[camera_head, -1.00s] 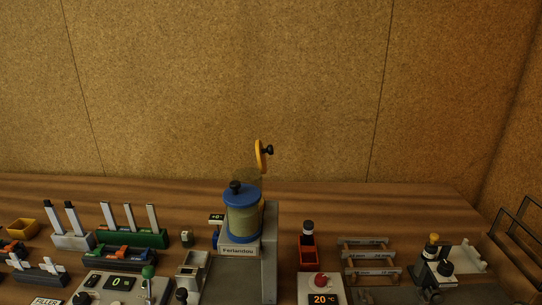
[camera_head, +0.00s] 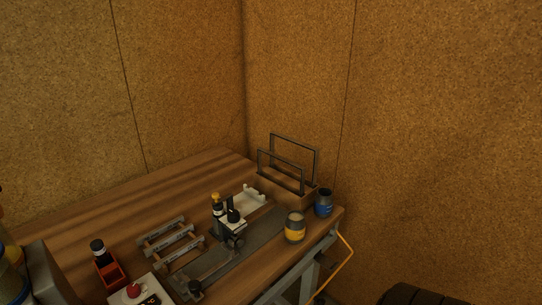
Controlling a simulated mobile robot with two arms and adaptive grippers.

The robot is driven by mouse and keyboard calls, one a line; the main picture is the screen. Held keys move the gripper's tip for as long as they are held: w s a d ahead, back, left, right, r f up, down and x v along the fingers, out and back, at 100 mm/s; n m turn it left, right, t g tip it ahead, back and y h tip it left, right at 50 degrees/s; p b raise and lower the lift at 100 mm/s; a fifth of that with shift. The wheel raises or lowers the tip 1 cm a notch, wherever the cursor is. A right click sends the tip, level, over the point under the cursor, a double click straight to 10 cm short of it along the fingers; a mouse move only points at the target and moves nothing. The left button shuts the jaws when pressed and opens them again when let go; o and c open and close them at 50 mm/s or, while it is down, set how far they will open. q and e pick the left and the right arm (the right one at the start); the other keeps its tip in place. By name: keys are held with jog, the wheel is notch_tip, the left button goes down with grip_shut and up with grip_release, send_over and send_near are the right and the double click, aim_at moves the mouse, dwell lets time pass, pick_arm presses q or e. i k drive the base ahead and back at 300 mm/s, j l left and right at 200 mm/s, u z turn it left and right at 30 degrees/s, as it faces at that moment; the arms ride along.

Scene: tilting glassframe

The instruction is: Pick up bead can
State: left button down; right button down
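Two small cans stand near the table's right edge in the head view. One is a yellow can (camera_head: 294,228) with a pale top, upright at the front edge. The other is a blue can (camera_head: 323,204) with a dark top, just behind it to the right, close to the table's corner. I cannot read their labels, so I cannot tell for sure which is the bead can. The two cans stand a little apart. Neither of my grippers shows in this view.
A tilting fixture (camera_head: 207,269) with a grey base lies left of the yellow can. Dark upright frames (camera_head: 293,143) stand behind the cans. The table's back left (camera_head: 140,200) is bare.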

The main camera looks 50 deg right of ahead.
aim_at(296, 222)
jog(key=z, duration=1.7)
jog(key=u, duration=1.9)
jog(key=z, duration=1.9)
